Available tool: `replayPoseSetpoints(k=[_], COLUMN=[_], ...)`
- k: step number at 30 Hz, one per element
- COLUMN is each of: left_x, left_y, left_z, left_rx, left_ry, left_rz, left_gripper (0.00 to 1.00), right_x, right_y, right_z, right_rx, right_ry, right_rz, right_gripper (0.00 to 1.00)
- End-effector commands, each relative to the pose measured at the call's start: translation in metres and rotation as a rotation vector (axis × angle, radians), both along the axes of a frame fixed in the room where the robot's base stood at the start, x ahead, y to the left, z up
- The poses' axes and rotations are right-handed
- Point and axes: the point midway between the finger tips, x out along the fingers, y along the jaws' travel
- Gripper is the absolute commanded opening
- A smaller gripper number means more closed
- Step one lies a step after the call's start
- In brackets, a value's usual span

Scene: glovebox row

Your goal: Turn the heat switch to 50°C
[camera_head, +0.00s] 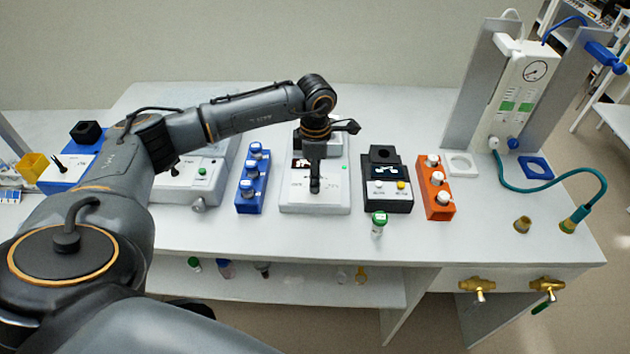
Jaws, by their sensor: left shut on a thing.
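A white instrument (337,195) with a dark display and a small green light stands in the middle of the bench. My left gripper (315,188) reaches down over its front panel from above. Its dark fingers are shut on a small part of the panel, which looks to be the heat switch; the fingers hide this part. The switch's setting cannot be read, and the lettering on the panel and display is too small to read. My right gripper is not in view.
A blue rack (250,196) with white-capped vials stands left of the instrument. A black device (388,202) and an orange vial rack (441,204) stand to the right. A green-capped vial (378,226) stands near the front edge.

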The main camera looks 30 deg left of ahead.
Motion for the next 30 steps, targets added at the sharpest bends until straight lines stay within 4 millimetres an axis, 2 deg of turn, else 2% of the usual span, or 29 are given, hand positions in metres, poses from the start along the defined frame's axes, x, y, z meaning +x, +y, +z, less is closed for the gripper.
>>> replayPoseSetpoints(k=[1, 3, 12, 21, 30], left_x=[0.001, 0.001, 0.001, 0.001, 0.001], left_y=[0.0, 0.0, 0.0, -0.001, -0.001], left_z=[-0.004, -0.004, -0.002, 0.0, 0.001], left_rx=[0.0, 0.0, -0.001, 0.0, 0.0], left_ry=[-0.004, -0.004, -0.003, -0.002, -0.002], left_rz=[-0.04, -0.098, -0.302, -0.404, -0.421], left_gripper=[0.14, 0.14, 0.14, 0.14, 0.14], right_x=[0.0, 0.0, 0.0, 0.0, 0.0], right_y=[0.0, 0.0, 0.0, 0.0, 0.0], right_z=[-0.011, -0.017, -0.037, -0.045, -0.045], right_rx=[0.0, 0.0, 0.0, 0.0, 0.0], right_ry=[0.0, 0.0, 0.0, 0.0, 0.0], right_rz=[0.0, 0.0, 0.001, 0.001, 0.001], right_gripper=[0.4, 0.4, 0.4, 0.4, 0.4])
